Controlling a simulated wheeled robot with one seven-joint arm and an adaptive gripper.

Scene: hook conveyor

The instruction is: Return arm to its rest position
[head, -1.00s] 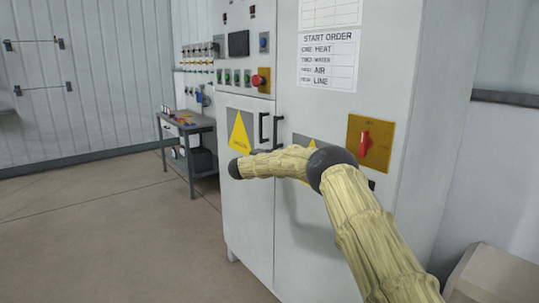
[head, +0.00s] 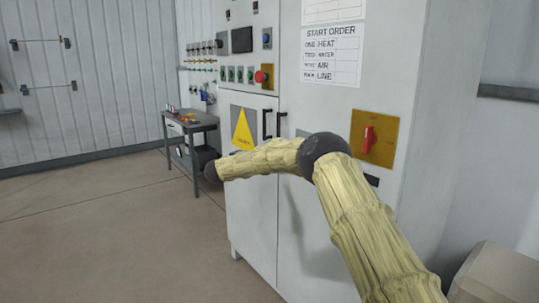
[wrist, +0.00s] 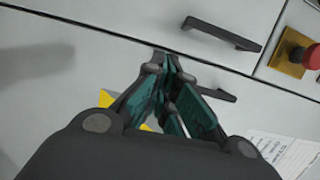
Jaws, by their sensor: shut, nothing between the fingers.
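My arm (head: 365,215) reaches up from the lower right in the head view, in a tan sleeve with dark joints. Its forearm bends left across the front of the grey control cabinet (head: 252,195). My gripper is hidden in the head view. In the wrist view my gripper (wrist: 165,62) shows its teal-lined fingers closed together with nothing between them. Behind them are the cabinet doors (wrist: 80,60) and two dark handles, one a long handle (wrist: 222,34) at the top.
A red rotary switch on a yellow plate (head: 390,139) sits right of my elbow. A red button (head: 260,77) is on the panel above. A grey work table (head: 192,128) stands left of the cabinet. The floor (head: 95,230) at left is clear. A pale box (head: 500,275) is lower right.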

